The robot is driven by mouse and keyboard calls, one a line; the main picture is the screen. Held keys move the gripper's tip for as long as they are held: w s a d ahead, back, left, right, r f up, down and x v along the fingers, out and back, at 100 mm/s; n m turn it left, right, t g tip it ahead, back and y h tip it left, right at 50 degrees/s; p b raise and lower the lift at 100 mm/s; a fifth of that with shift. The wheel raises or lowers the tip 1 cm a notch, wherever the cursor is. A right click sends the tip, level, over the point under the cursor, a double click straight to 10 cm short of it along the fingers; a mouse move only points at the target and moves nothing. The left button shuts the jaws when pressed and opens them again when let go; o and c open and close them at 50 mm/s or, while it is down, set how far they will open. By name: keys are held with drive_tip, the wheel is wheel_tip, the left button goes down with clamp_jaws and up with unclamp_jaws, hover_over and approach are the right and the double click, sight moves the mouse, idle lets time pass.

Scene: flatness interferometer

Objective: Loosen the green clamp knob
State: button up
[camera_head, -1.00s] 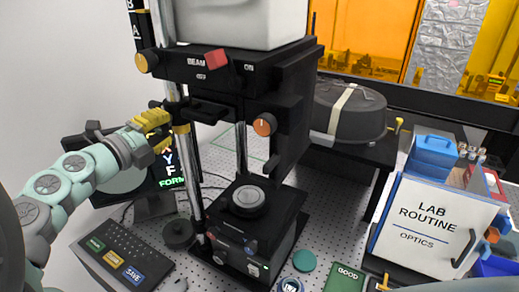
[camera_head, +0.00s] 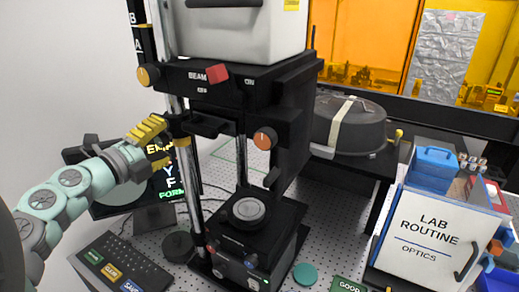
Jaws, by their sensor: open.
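My gripper (camera_head: 156,147) is at the left, in front of the upright column of the interferometer (camera_head: 190,190). Its two yellow fingers are spread and hold nothing. The fingertips are close to the brass-coloured collar on the column (camera_head: 181,142); I cannot tell whether they touch it. I cannot make out a green clamp knob; it may be hidden behind the gripper or column. Other knobs do show: a brass one (camera_head: 147,76) at the upper left and an orange one (camera_head: 265,138) on the right side of the instrument.
A monitor (camera_head: 105,207) stands behind my gripper. A keyboard panel (camera_head: 121,265) lies below it. The black stage (camera_head: 250,235) holds a round part (camera_head: 248,209). A teal disc (camera_head: 305,274) lies on the perforated table. A white Lab Routine board (camera_head: 432,230) stands at right.

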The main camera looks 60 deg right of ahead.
drive_tip(key=a, duration=1.1)
drive_tip(key=shift+s+a, duration=0.2)
drive_tip(key=shift+s, duration=0.25)
